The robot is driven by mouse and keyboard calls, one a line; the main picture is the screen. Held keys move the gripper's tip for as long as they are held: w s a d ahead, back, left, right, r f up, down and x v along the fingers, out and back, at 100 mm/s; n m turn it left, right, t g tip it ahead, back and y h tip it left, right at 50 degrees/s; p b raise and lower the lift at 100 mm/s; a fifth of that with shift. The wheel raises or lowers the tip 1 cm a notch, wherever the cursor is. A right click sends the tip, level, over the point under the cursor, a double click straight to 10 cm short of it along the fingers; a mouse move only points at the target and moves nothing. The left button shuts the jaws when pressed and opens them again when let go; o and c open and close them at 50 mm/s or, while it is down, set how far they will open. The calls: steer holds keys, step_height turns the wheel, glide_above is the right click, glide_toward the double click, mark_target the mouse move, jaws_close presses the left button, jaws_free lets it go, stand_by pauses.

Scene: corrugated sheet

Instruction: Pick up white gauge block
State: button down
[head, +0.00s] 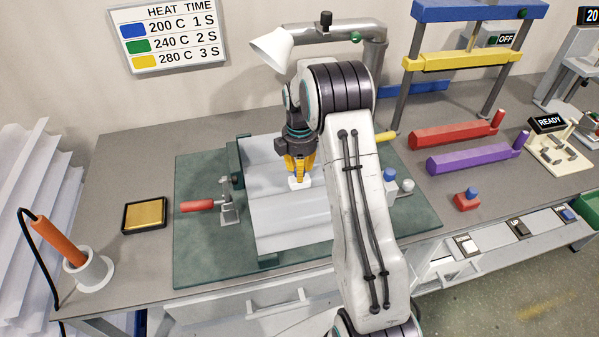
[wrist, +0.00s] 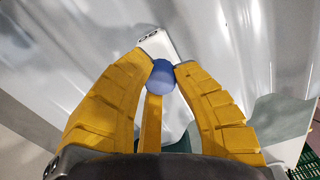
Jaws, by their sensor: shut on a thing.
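The white gauge block (head: 299,183) is under my gripper (head: 298,172), over the grey corrugated sheet (head: 290,214). In the wrist view the white block (wrist: 158,40) shows beyond the fingertips, with dark round marks on its end. A round blue knob (wrist: 161,77) sits between the yellow fingers of my gripper (wrist: 162,68), in line with the block. My gripper is shut on this knob. I cannot tell whether the block touches the sheet or is just above it.
A toggle clamp with a red handle (head: 197,205) stands left of the sheet on the green mat (head: 196,262). A gold pad (head: 145,214) lies further left. A red block with a blue knob (head: 467,200), a red bar (head: 455,134) and a purple bar (head: 475,153) lie right.

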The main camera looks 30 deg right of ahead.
step_height(320, 180, up, 4)
steer(key=shift+f, duration=0.1)
steer(key=s+d+r+b, duration=0.1)
steer(key=s+d+r, duration=0.5)
steer(key=d, duration=0.4)
steer(key=shift+r, duration=0.35)
